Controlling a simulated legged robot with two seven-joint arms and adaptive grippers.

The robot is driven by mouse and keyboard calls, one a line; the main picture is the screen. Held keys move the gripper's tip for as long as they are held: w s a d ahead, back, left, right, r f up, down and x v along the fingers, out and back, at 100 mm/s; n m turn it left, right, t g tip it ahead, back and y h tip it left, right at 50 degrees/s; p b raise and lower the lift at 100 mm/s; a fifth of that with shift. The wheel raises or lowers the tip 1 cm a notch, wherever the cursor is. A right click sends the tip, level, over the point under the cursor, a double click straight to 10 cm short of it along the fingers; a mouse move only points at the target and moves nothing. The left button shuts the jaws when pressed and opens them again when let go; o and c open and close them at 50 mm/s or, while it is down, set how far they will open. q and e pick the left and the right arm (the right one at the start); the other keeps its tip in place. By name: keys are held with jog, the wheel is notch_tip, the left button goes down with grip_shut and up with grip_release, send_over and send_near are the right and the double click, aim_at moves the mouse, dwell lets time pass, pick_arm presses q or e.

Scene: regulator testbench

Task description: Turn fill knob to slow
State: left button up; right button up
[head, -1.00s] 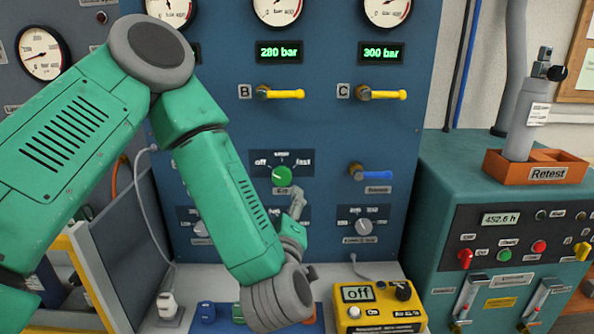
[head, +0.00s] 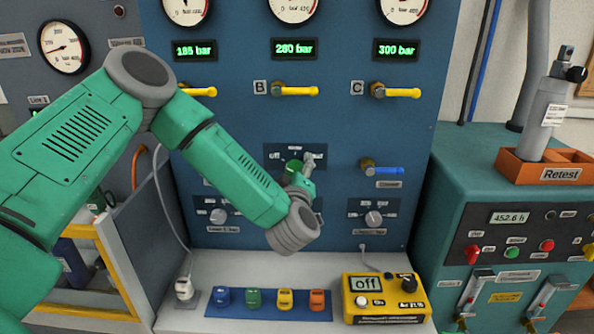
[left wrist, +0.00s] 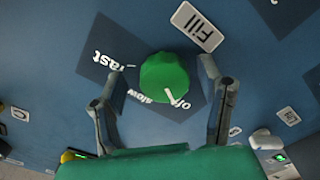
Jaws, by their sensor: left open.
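The green fill knob (left wrist: 165,77) sits on a dark plate on the blue panel. In the left wrist view its white pointer mark is by the "off" label, with "slow" and "fast" further left. In the head view the knob (head: 293,167) is partly hidden by my left gripper (head: 306,168). In the left wrist view my left gripper (left wrist: 163,72) is open, one finger on each side of the knob, with gaps to both. I cannot tell how far the fingertips are from the panel. My right gripper is not in view.
Yellow valve levers (head: 295,91) and a blue lever (head: 382,169) stick out of the panel. Two grey knobs sit lower; the right one (head: 374,218) is clear of my arm.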

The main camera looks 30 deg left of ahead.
pick_arm(q)
jog(key=shift+a+f, duration=0.1)
jog(key=shift+a, duration=0.2)
jog(key=c, duration=1)
jog(key=shift+a, duration=0.15)
jog(key=shift+c, duration=0.7)
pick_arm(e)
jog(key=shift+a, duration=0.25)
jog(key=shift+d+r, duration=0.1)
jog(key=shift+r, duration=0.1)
pick_arm(q)
jog(key=m+p, duration=0.1)
jog(key=m, duration=0.2)
jog(key=m+p, duration=0.1)
jog(key=shift+d+r+m+p, duration=0.2)
jog(key=shift+r+m+p, duration=0.05)
jog(key=shift+m+p, duration=0.15)
jog(key=m+p, duration=0.1)
jog(key=m, duration=0.2)
jog(key=shift+f+m+p, duration=0.1)
jog(key=shift+m+p, duration=0.35)
jog(key=shift+m, duration=1.35)
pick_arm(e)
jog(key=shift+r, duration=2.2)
pick_arm(q)
jog(key=shift+m, duration=0.3)
